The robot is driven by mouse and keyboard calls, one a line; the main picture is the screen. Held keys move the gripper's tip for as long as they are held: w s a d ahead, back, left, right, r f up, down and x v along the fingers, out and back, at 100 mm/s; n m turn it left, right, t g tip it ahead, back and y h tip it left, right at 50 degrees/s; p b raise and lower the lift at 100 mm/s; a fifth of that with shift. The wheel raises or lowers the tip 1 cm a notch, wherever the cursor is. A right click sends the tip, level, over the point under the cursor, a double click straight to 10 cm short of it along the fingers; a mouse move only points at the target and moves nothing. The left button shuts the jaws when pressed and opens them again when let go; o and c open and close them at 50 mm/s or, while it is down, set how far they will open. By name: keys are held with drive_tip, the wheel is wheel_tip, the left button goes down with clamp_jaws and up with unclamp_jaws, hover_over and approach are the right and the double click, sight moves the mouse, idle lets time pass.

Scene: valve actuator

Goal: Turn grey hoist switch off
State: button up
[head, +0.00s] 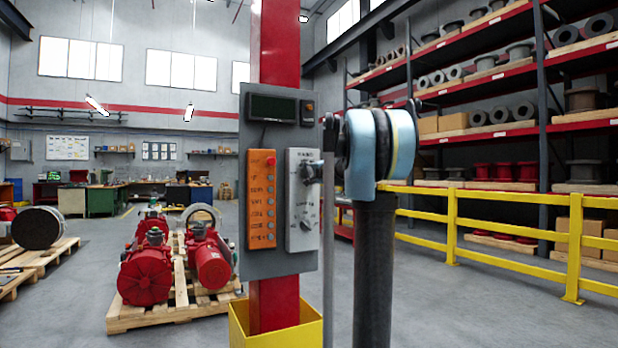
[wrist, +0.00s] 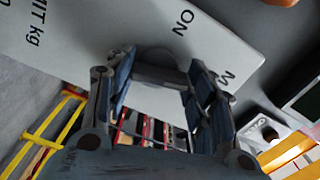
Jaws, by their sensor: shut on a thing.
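The grey hoist switch box (head: 303,232) is mounted on the right side of a grey panel (head: 280,266) on a red post. Its pale face (wrist: 95,25) fills the top of the wrist view, with "ON" printed near the knob. My gripper (wrist: 160,65) is shut on the grey switch knob (wrist: 157,76), one finger on each side. The fingers partly cover the knob, so its exact angle is hard to read. In the head view my gripper (head: 318,171) reaches the upper knob from the right. A lower knob (head: 304,224) is free.
An orange button box (head: 262,200) sits just left of the grey box, with a dark display (head: 272,108) above. A yellow bin (head: 300,334) surrounds the post's base. A yellow railing (head: 510,215) stands right. Red machines (head: 165,262) on a pallet stand behind left.

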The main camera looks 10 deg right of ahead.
drive_tip(key=shift+d+m, duration=0.25)
drive_tip(key=shift+m, duration=1.05)
drive_tip(key=shift+f, duration=0.1)
drive_tip(key=o, duration=1.1)
drive_tip(key=shift+w, duration=0.1)
drive_tip(key=shift+c, duration=0.2)
drive_tip(key=v, duration=1.2)
drive_tip(key=shift+a, duration=0.1)
